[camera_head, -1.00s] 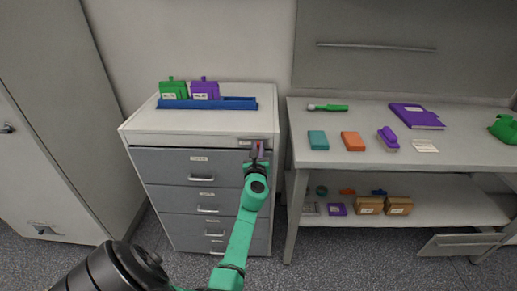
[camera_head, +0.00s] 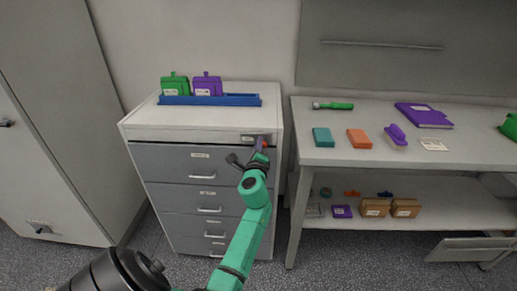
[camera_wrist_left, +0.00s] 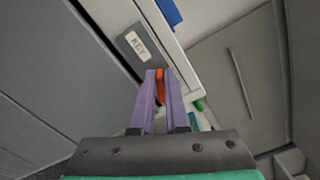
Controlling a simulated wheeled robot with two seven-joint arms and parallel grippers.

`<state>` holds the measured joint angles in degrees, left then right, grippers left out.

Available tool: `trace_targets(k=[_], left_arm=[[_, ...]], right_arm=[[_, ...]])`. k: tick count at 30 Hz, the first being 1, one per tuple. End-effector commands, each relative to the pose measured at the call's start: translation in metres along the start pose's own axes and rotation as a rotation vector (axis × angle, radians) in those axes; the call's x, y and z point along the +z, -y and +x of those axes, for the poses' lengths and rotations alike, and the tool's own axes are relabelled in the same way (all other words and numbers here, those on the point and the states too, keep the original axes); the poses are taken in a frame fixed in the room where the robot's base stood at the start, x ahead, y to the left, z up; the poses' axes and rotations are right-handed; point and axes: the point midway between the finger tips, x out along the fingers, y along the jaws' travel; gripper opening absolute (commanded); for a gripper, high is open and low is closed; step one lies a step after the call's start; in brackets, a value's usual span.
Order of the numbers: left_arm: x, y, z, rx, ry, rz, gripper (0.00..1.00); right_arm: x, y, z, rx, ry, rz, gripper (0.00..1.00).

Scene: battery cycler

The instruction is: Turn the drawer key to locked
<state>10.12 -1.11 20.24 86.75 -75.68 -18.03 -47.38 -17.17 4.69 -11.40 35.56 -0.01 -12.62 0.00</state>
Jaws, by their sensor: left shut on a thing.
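The drawer cabinet (camera_head: 205,133) is grey and white, with several closed drawers. A small plate (camera_head: 250,139) sits at its top right front; in the left wrist view the plate (camera_wrist_left: 137,46) reads "KEY". The red-orange key (camera_head: 262,143) stands out just right of the plate. My left gripper (camera_head: 258,152) is at the key, and its purple-grey fingers (camera_wrist_left: 164,92) are shut on the key (camera_wrist_left: 160,86) in the left wrist view. The fingers hide part of the key and its keyhole. My right gripper is not in view.
A workbench (camera_head: 300,110) with loose items is close on the right. A tall locker (camera_head: 50,110) stands at left.

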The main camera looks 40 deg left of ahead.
Motion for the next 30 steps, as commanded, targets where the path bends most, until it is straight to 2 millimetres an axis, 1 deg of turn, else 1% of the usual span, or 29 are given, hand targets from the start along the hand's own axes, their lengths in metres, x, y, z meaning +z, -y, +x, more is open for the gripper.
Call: trace_targets(k=[1,3,9,15,22,30], left_arm=[[-0.002,-0.002,0.0,-0.005,-0.001,-0.042,0.0],[-0.002,-0.002,0.0,-0.006,-0.001,-0.108,0.0],[-0.002,-0.002,0.0,-0.008,-0.001,-0.275,0.0],[-0.002,-0.002,0.0,-0.009,-0.002,-0.399,0.0],[-0.001,-0.001,0.0,-0.011,-0.002,-0.478,0.0],[-0.001,0.0,0.001,-0.012,-0.003,-0.503,0.0]], right_arm=[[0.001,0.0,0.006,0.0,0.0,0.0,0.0],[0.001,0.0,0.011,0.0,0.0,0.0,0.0],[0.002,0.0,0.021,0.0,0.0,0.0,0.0],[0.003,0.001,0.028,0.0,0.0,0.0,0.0],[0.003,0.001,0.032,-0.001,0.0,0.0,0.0],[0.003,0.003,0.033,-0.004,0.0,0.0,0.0]])
